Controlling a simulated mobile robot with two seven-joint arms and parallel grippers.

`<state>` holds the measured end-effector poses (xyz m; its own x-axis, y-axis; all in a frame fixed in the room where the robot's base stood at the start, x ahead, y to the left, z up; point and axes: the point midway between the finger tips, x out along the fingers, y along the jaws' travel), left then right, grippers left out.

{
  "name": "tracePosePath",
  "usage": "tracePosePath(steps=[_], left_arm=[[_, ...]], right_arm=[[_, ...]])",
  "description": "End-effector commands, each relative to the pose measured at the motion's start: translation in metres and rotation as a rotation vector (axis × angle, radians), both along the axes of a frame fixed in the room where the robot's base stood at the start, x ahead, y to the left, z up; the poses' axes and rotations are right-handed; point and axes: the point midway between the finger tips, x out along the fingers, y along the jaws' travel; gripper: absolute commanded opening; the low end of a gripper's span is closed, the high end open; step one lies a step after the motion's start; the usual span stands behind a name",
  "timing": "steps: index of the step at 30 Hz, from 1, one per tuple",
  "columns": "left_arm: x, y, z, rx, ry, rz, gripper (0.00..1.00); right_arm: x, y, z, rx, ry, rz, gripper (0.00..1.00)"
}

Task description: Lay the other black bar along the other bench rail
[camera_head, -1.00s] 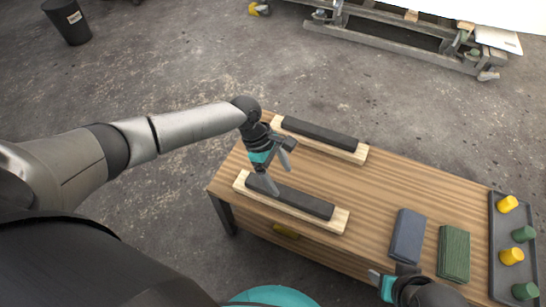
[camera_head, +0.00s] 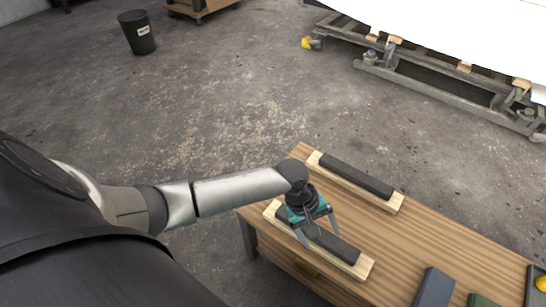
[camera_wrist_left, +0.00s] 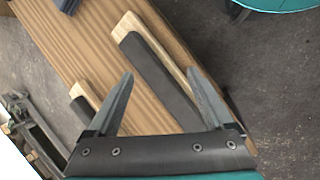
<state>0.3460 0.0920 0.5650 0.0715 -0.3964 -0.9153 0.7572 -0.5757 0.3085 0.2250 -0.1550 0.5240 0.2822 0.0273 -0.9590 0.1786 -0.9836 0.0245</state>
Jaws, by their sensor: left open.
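Two pale wooden rails lie on the wooden bench (camera_head: 410,245), roughly parallel. A black bar (camera_head: 355,176) lies along the far rail (camera_head: 393,204). The other black bar (camera_head: 343,249) lies along the near rail (camera_head: 361,270), and both also show in the left wrist view, the near bar (camera_wrist_left: 155,78) larger. My left gripper (camera_head: 319,235) is open and empty above the near bar, pointing down. In the wrist view its fingertips (camera_wrist_left: 160,76) stand on either side of this bar. Whether they touch it cannot be told. My right gripper is out of view.
A dark blue-grey block (camera_head: 434,287) and a green block (camera_head: 482,299) lie toward the bench's right. A tray (camera_head: 534,285) with a yellow piece (camera_head: 541,283) is cut off at the right edge. The bench between the rails is clear. A black bin (camera_head: 137,32) stands far off.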

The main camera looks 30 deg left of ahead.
Motion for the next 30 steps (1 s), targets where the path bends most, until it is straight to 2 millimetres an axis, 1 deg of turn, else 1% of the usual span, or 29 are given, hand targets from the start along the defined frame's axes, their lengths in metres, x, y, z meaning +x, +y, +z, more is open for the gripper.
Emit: tracePosePath(steps=[1, 3, 5, 8, 11, 13, 18, 21, 24, 30], left_arm=[[-0.011, -0.011, -0.006, -0.001, -0.055, -0.085, 0.86], [-0.021, -0.018, -0.011, 0.021, -0.149, -0.207, 0.86], [-0.029, -0.021, -0.015, 0.051, -0.224, -0.304, 0.86], [-0.044, -0.018, -0.021, 0.123, -0.332, -0.454, 0.86], [-0.061, -0.005, -0.028, 0.221, -0.408, -0.596, 0.86], [-0.075, 0.008, -0.032, 0.297, -0.438, -0.688, 0.86], [-0.105, 0.043, -0.039, 0.455, -0.44, -0.875, 0.86], [-0.117, 0.057, -0.04, 0.507, -0.427, -0.942, 0.86], [-0.121, 0.063, -0.04, 0.531, -0.419, -0.973, 0.86], [-0.122, 0.064, -0.04, 0.533, -0.419, -0.981, 0.86]], right_arm=[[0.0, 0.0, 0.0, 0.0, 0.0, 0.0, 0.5], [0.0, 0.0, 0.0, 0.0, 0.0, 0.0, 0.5], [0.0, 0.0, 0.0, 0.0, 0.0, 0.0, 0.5], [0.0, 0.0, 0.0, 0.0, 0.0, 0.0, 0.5], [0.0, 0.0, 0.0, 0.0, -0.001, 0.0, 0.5], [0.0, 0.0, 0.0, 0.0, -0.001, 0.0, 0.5], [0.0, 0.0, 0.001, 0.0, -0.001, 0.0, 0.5], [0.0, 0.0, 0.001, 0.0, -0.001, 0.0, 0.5], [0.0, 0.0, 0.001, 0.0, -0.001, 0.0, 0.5], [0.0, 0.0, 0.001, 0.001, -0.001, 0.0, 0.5]])
